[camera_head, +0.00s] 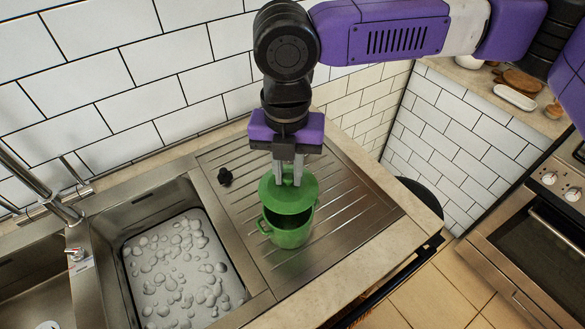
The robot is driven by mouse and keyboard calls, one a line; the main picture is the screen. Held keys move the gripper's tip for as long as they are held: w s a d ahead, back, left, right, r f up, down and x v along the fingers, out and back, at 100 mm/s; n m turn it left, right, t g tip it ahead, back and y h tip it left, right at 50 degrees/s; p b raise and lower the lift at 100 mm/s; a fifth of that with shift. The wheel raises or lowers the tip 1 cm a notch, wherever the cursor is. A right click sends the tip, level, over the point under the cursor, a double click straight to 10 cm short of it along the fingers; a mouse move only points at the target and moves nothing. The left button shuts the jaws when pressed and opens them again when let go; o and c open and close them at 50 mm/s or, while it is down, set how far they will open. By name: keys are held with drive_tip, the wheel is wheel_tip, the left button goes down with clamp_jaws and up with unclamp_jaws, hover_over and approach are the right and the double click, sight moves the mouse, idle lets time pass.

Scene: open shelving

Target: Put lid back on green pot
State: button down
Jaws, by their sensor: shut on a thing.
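A green pot (289,235) stands upright on the ribbed steel drainboard to the right of the sink. A green lid (288,196) is over the pot's mouth, a little toward the back, and a dark gap of the pot's inside shows at the front left. I cannot tell whether the lid touches the rim. My gripper (288,179) points down above the pot, its fingers shut on the lid at its top middle. The fingers partly hide the lid's knob.
The sink basin (180,270) with foamy water lies left of the pot. A small black object (225,176) sits on the drainboard (350,205) behind left. The faucet (45,190) stands far left. The tiled wall (130,90) is close behind. An oven (545,235) is at right.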

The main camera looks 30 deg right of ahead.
drive_tip(key=shift+a+f, duration=0.1)
wheel_tip(320, 180, down, 4)
drive_tip(key=b, duration=0.4)
drive_tip(key=shift+b, duration=0.3)
drive_tip(key=shift+f+b, duration=0.35)
drive_tip(key=shift+f, duration=0.75)
drive_tip(key=shift+r+p, duration=0.1)
drive_tip(key=shift+p, duration=0.6)
drive_tip(key=shift+f+p, duration=0.25)
drive_tip(key=shift+p, duration=0.3)
idle(1.6)
drive_tip(key=c, duration=1.2)
unclamp_jaws()
drive_tip(key=shift+o, duration=0.4)
drive_tip(key=o, duration=0.4)
